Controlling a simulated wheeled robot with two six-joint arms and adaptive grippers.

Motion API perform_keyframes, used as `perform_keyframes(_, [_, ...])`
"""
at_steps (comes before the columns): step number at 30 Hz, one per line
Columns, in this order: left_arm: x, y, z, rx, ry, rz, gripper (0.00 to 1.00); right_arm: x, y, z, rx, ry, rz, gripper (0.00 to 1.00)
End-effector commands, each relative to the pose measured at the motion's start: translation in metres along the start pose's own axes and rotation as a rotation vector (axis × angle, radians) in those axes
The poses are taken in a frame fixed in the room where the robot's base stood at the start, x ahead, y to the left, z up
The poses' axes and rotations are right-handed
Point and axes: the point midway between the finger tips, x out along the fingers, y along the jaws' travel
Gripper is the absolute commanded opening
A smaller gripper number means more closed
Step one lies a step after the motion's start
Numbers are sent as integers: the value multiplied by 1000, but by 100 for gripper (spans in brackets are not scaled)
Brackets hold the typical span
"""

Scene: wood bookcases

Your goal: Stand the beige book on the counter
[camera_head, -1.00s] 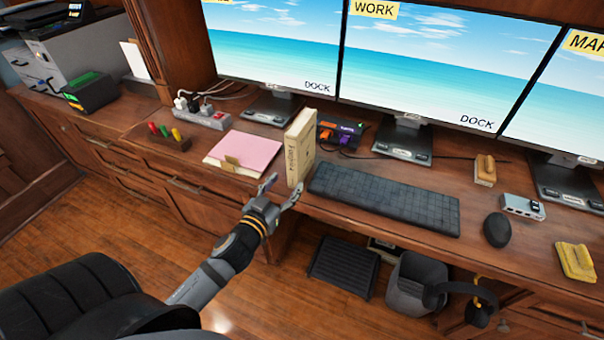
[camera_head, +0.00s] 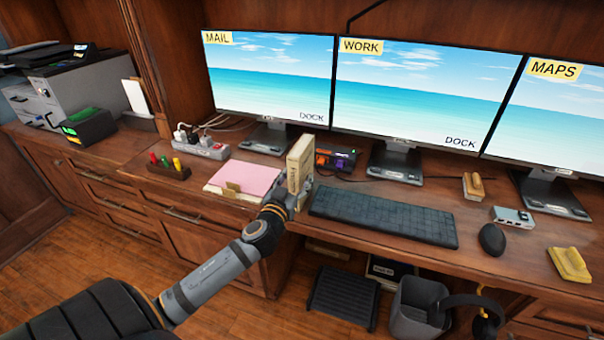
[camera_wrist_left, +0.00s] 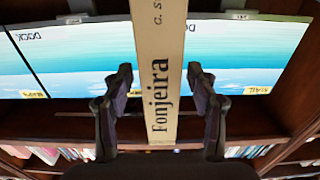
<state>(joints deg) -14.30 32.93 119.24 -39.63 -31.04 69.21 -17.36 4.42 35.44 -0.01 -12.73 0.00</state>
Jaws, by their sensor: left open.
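The beige book (camera_head: 300,160) stands upright on the wooden counter (camera_head: 345,184), near its front edge, between the pink pad and the keyboard. My left gripper (camera_head: 292,193) is at the lower front part of the book in the head view. In the left wrist view the book's spine (camera_wrist_left: 157,45), lettered "Fonjeira", runs between the two fingers. The left gripper (camera_wrist_left: 160,78) is open, one finger on each side of the spine, with a visible gap on both sides. The book's foot is partly hidden behind the gripper. My right gripper is not in view.
The pink pad (camera_head: 243,176) lies left of the book, the black keyboard (camera_head: 383,216) right of it. A small dark device (camera_head: 338,160) and the monitors stand behind. A mouse (camera_head: 492,239) lies further right. A black chair (camera_head: 105,312) is at front left.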

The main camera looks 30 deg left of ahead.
Motion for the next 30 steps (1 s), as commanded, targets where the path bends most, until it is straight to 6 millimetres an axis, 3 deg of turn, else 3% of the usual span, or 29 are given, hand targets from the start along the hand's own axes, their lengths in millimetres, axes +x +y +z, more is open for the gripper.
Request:
perform_keyframes(3, [21, -1, -8, -5, 3, -3, 58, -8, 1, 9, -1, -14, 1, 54])
perform_keyframes(7, [41, -1, -7, -4, 2, -2, 58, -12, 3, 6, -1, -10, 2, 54])
perform_keyframes(16, [48, -1, -4, -1, 0, 1, 58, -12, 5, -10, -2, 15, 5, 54])
perform_keyframes(30, [48, -1, -5, -1, 0, 1, 0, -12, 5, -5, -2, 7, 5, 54])
